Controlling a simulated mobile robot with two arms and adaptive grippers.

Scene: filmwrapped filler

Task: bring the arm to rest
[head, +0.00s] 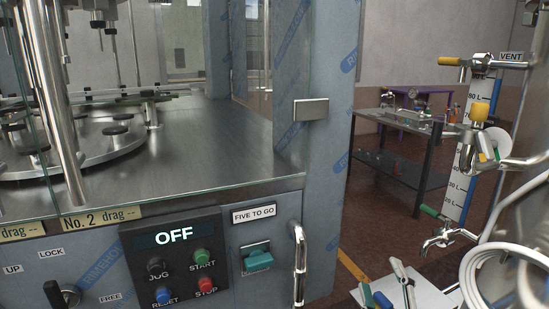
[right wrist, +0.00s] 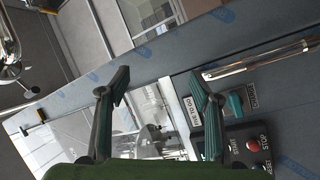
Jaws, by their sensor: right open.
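The machine's control panel (head: 178,262) reads OFF and has JOG, START, RESET and STOP buttons. A teal switch (head: 258,260) sits under the FIVE TO GO label. In the right wrist view the teal switch (right wrist: 235,103) appears just beyond the right finger; I cannot tell the gap. My left gripper is not in view.
A chrome handle (head: 299,262) stands out from the machine's right edge. Metal pipes with valves (head: 480,140) and a coiled white hose (head: 500,275) crowd the right side. A dark table (head: 415,150) stands behind. Open floor (head: 375,225) lies between machine and pipes.

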